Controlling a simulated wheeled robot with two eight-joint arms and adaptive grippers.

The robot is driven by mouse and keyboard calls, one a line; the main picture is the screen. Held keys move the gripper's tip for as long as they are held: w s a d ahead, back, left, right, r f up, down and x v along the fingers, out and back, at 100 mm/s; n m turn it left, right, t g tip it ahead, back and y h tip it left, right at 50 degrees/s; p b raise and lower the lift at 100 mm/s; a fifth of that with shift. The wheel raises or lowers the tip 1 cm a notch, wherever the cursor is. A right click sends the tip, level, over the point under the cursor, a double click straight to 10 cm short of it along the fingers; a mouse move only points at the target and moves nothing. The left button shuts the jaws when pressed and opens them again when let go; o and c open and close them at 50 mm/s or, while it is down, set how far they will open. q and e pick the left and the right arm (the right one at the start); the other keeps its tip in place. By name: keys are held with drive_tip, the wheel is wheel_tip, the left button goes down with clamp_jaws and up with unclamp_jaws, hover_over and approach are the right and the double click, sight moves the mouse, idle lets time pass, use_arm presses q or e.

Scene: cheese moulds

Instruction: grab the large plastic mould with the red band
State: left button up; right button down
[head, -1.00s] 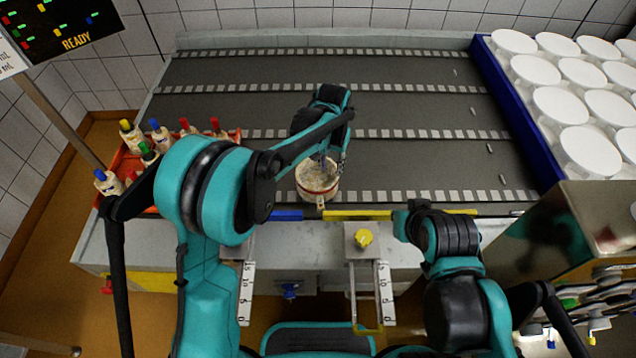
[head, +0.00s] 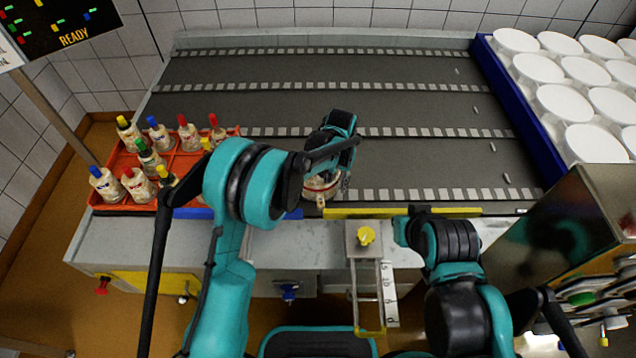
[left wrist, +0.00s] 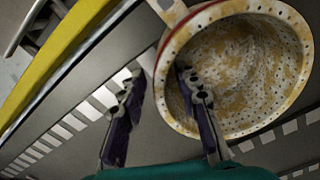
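The large mould (head: 319,189) with the red band stands upright on the dark belt near its front edge, its top partly hidden by my left gripper (head: 334,168) in the head view. In the left wrist view, the mould (left wrist: 250,75) is open-topped, with a pale, perforated, stained inside and a thin red line below the rim. My left gripper (left wrist: 158,75) is open there, straddling the wall: one finger is over the opening and the other is outside, above the belt. Contact with the wall cannot be told. My right arm is folded at lower right; its fingers do not show.
A red crate (head: 110,191) of several bottles with coloured caps is left of the belt. A blue-walled tray (head: 512,112) of white round moulds is at right.

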use_arm(q)
clamp_jaws()
drive_tip(key=shift+r, duration=0.1)
